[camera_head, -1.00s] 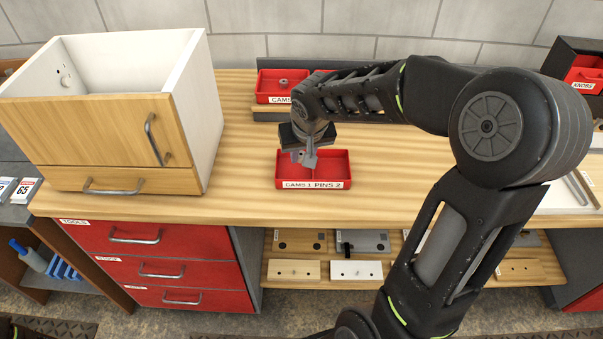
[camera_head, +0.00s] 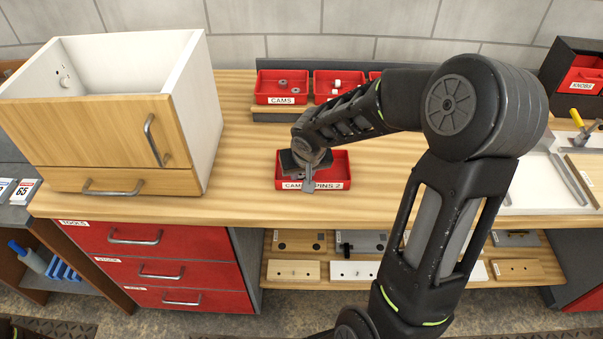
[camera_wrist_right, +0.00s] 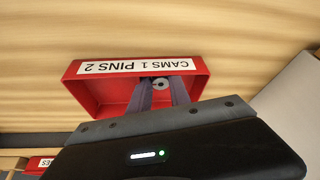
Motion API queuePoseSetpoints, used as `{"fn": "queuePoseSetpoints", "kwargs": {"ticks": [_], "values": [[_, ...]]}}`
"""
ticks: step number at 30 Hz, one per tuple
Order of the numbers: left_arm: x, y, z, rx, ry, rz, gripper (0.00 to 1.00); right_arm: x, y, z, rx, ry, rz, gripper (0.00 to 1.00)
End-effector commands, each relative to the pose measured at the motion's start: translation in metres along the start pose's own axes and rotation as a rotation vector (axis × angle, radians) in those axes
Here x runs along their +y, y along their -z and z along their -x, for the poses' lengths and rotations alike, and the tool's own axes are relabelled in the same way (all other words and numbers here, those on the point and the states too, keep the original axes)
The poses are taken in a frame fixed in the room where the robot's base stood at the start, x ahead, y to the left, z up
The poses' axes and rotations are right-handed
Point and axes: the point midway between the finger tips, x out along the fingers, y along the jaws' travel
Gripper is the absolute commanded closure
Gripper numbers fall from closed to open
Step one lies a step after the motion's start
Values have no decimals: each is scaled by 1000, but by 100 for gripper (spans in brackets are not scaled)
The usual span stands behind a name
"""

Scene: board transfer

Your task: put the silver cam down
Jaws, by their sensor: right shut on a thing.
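The silver cam (camera_wrist_right: 160,83) is a small grey disc with a hole, seen between my right fingertips in the right wrist view. My right gripper (camera_head: 308,186) is shut on it, pointing down over the left part of the red tray labelled "CAMS 1 PINS 2" (camera_head: 341,170). The tray also shows in the right wrist view (camera_wrist_right: 82,75), with the cam inside its outline near the labelled wall. I cannot tell whether the cam touches the tray floor. In the head view the gripper hides the cam. My left gripper is not in view.
A red bin labelled "CAMS" (camera_head: 281,99) with grey cams stands at the back, beside a bin with white pieces (camera_head: 325,98). A white and wooden cabinet (camera_head: 105,130) stands on the left. The bench (camera_head: 236,150) is bare between the cabinet and tray.

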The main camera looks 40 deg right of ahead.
Motion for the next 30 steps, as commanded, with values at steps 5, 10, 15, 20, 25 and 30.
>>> {"fn": "queuePoseSetpoints", "kwargs": {"ticks": [5, 10, 15, 20, 25, 30], "values": [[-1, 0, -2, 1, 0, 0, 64, 0, -1, -2, 0, 0, 0, 100], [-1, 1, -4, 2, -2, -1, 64, 0, -1, -3, 0, -1, 0, 73], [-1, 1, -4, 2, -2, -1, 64, 0, -2, -3, -2, -1, 0, 68], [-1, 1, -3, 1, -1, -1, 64, 0, -2, -2, -2, -1, 0, 68], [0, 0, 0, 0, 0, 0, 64, 0, 1, 7, 2, -1, 0, 68], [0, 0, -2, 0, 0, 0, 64, 0, 1, 36, 6, 0, 0, 68]]}}
